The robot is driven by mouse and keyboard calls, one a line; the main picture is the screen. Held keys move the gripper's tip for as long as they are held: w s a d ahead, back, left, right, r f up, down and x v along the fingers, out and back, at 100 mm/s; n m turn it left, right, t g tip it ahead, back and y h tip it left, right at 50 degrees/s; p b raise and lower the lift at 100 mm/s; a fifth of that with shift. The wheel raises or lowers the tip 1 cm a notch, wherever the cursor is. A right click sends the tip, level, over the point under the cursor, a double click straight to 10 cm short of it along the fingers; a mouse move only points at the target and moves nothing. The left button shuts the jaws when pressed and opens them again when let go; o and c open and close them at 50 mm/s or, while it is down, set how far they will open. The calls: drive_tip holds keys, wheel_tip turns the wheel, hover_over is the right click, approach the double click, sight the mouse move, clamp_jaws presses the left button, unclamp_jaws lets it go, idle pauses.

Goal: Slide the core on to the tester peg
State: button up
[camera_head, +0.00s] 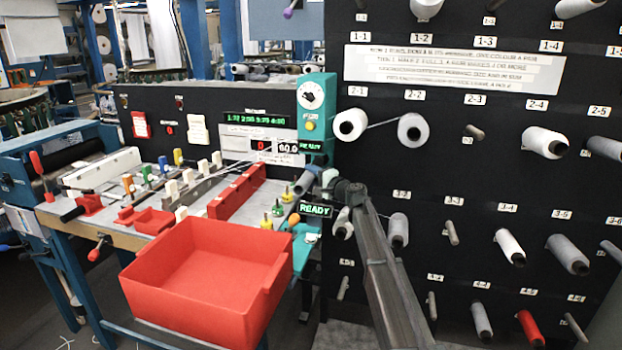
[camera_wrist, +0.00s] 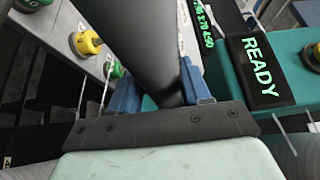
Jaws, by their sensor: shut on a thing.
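My gripper (camera_wrist: 160,80) has its blue fingers on both sides of a dark grey core (camera_wrist: 142,40) in the wrist view. The core reaches up and away from the fingers. In the head view my gripper (camera_head: 326,183) is small and partly hidden at the end of my arm, above the bench's right end. A grey cylinder (camera_head: 304,182) beside it looks like the held core. The teal tester (camera_head: 305,243) with a green READY display (camera_head: 314,209) is just below. The display also shows in the wrist view (camera_wrist: 257,66), right of the core. I cannot make out the tester peg.
A large red bin (camera_head: 205,270) stands at the bench's front. Yellow and green knobs (camera_head: 277,208) stand left of the tester and show close to the core in the wrist view (camera_wrist: 86,44). A black rack (camera_head: 470,190) with pegs and spools rises on the right.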

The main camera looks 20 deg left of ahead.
drive_tip(key=shift+w, duration=1.1)
drive_tip(key=o, duration=1.2)
drive_tip(key=shift+o, duration=0.2)
drive_tip(key=v, duration=1.3)
drive_tip(key=shift+s+d, duration=0.2)
drive_tip(key=shift+d, duration=0.1)
